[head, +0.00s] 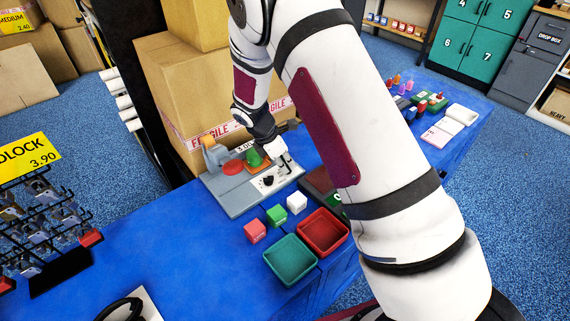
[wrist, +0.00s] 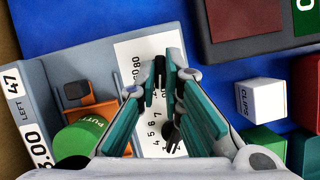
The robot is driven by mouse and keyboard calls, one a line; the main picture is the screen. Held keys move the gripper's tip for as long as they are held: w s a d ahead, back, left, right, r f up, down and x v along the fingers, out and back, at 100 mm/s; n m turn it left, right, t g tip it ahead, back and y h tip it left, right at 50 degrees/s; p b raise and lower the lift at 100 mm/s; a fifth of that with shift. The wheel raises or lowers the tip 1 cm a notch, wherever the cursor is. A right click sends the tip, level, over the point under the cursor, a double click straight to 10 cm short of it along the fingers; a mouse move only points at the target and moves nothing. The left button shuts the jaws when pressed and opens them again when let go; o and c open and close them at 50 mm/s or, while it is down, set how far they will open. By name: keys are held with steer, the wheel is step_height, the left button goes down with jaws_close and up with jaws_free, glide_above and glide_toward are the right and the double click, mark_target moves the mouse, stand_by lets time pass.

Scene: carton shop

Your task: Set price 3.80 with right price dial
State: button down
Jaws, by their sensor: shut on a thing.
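The grey price machine (head: 235,196) stands on the blue table, with a white dial plate (wrist: 135,62) at its right end. My gripper (wrist: 168,78) is over the plate's far dial, the right one, with its fingers closed about it; the fingers hide most of that dial. In the head view my gripper (head: 285,167) is at the plate's right side. The other black dial (head: 268,180) is free, left of my gripper; its scale shows 4 to 7 in the wrist view. The price display (wrist: 36,148) appears to read 3.00, partly cut off by the picture edge.
A green item marked PUTTY (wrist: 82,134) sits on the machine. A white CLIPS cube (head: 297,202), a green cube (head: 277,215) and a red cube (head: 255,231) stand in front. A teal tray (head: 290,262) and a red tray (head: 344,236) are nearby. Cartons (head: 185,85) stand behind.

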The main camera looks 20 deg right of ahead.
steer(key=m, duration=0.2)
steer(key=m+g+b, duration=0.2)
steer(key=m, duration=0.1)
steer(key=shift+w+m, duration=0.3)
steer(key=m+g+b, duration=0.1)
steer(key=m, duration=0.1)
steer(key=m+g+y+b, duration=0.1)
steer(key=m, duration=0.2)
steer(key=shift+w+d+b, duration=0.1)
steer(key=shift+w+b, duration=0.05)
steer(key=shift+b, duration=0.15)
steer(key=m+y, duration=0.1)
steer(key=m, duration=0.2)
steer(key=m+g+y+b, duration=0.1)
steer(key=m, duration=0.2)
steer(key=shift+d, duration=0.15)
steer(key=m+y, duration=0.2)
steer(key=m, duration=0.2)
steer(key=shift+d+m+b, duration=0.15)
steer(key=shift+m+b, duration=0.15)
steer(key=shift+m, duration=0.3)
steer(key=c, duration=1.7)
jaws_free()
